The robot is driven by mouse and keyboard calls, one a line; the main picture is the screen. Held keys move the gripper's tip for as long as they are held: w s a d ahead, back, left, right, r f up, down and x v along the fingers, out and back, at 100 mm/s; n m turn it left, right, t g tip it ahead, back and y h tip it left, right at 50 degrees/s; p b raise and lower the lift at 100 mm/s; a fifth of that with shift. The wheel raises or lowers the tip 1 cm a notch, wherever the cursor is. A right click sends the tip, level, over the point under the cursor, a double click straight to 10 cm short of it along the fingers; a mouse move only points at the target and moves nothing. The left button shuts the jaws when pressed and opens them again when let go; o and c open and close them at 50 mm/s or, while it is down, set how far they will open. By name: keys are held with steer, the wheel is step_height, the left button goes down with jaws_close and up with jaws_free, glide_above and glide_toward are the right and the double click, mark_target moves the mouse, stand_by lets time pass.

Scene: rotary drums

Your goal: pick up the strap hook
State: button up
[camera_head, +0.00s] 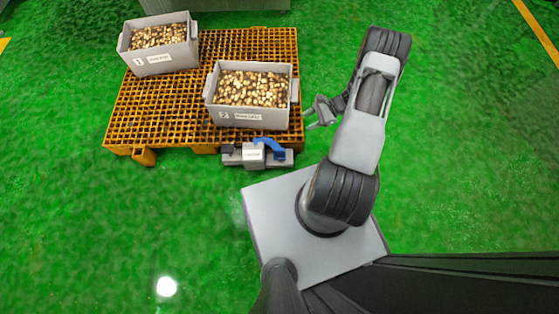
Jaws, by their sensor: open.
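A blue curved piece (270,147) that may be the strap hook lies on a grey block-like device (251,157) with a white label. The device is at the front edge of the orange pallet, in the head view. I cannot make out a hook shape for certain at this size. My gripper (312,114) is open and appears empty. It is above and to the right of the blue piece in the picture, beside the right end of the nearer grey bin, and clear of the blue piece.
The orange grid pallet (150,105) carries two grey bins full of small brownish pieces: one at back left (152,64) and a nearer one (250,118) at right. A grey container (215,4) shows at the top edge. The green floor (470,150) is clear at right and front left.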

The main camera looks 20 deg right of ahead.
steer(key=s+f+m+t+y+b, duration=0.1)
steer(key=s+f+m+t+b, duration=0.25)
steer(key=f, duration=1.05)
steer(key=b, duration=0.2)
glide_toward(281, 150)
steer(key=shift+m+g, duration=0.35)
steer(key=x, duration=0.4)
steer(key=shift+w, duration=0.4)
steer(key=shift+b+x, duration=1.55)
steer(key=shift+x, duration=1.7)
steer(key=shift+r, duration=0.1)
steer(key=shift+c, duration=0.3)
jaws_close()
